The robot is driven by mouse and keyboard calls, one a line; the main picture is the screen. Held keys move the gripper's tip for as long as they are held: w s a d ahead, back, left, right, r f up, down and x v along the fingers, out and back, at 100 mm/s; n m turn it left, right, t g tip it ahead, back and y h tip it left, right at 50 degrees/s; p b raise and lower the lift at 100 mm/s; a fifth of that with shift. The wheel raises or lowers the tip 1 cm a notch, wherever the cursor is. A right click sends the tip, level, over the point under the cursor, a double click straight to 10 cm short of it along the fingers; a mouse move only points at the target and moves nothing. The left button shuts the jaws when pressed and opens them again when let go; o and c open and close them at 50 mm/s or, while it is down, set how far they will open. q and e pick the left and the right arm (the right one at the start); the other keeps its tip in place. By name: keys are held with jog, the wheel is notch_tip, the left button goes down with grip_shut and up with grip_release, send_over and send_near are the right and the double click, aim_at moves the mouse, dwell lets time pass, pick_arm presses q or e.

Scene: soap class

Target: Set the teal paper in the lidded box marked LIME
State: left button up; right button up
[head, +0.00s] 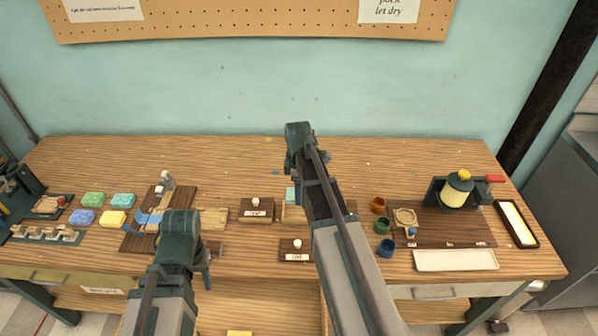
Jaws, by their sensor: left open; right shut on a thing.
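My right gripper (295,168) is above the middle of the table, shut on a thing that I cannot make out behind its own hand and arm. A small teal patch (290,195), perhaps the teal paper, shows just left of my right arm, partly hidden. Two small dark wooden boxes with white-knobbed lids and labels stand near it: one to the left (247,216), one at the front edge (285,255). I cannot read LIME surely on either label. My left gripper (187,262) is open, low over the table's front edge, apart from the boxes.
Coloured soap blocks (93,199) and a wooden board with a blue-bladed tool (150,219) are at left. Small coloured cups (383,225), a pale tray (455,261) and a yellow-filled jar (457,190) are at right. The table's back strip is clear.

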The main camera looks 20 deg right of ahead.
jog(key=shift+w+d+r, duration=0.1)
jog(key=shift+w+d, duration=0.1)
jog(key=shift+w, duration=0.1)
pick_arm(q)
jog(key=shift+w+d, duration=0.1)
jog(key=shift+w, duration=0.15)
pick_arm(e)
jog(key=shift+s, duration=0.1)
pick_arm(q)
jog(key=shift+f+b, duration=2.85)
jog(key=shift+b, duration=0.1)
pick_arm(e)
jog(key=shift+f, duration=2.9)
pick_arm(q)
jog(key=shift+f+b, duration=0.55)
pick_arm(e)
jog(key=shift+f, duration=0.55)
jog(key=o, duration=1.3)
pick_arm(q)
jog(key=shift+r, duration=0.1)
